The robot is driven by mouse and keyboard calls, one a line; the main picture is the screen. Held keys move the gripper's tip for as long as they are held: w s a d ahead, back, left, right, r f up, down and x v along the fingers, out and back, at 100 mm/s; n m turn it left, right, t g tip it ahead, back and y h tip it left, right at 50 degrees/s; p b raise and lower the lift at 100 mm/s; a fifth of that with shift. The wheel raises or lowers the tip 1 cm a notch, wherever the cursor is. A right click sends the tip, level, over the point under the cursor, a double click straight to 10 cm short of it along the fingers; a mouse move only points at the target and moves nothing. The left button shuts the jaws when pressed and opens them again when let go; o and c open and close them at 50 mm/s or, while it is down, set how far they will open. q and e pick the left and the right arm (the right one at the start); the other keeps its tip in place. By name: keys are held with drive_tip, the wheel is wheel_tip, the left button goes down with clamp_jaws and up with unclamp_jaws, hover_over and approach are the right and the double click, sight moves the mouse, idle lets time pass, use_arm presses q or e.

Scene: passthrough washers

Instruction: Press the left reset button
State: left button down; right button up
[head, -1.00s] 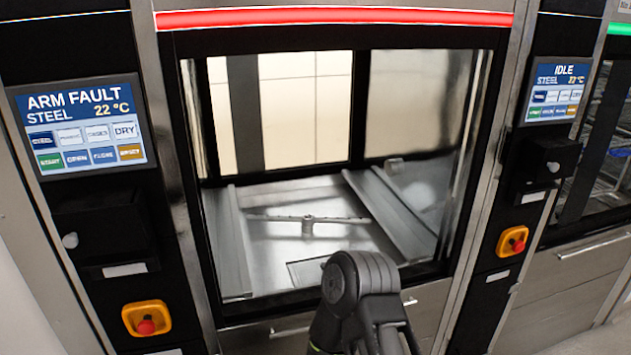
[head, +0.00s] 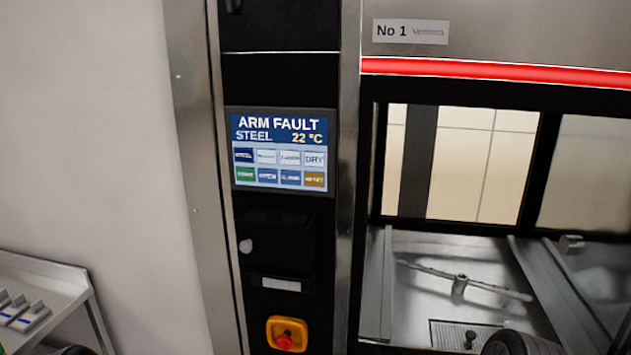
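The left washer's touch screen (head: 282,152) reads ARM FAULT, STEEL, 22 °C. Its two rows of coloured buttons sit below the text. The orange reset button (head: 315,180) is at the right end of the lower row; its lettering is small and blurred. Neither gripper shows in the head view. Only dark rounded parts of my arms show at the bottom edge, at lower left and lower right, well below the screen. Nothing covers the screen.
A red emergency stop (head: 286,335) on a yellow base and a black protruding box (head: 277,248) are below the screen. A red light bar (head: 500,73) runs above the washer's glass opening at right. A grey side table (head: 45,300) stands at lower left by the white wall.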

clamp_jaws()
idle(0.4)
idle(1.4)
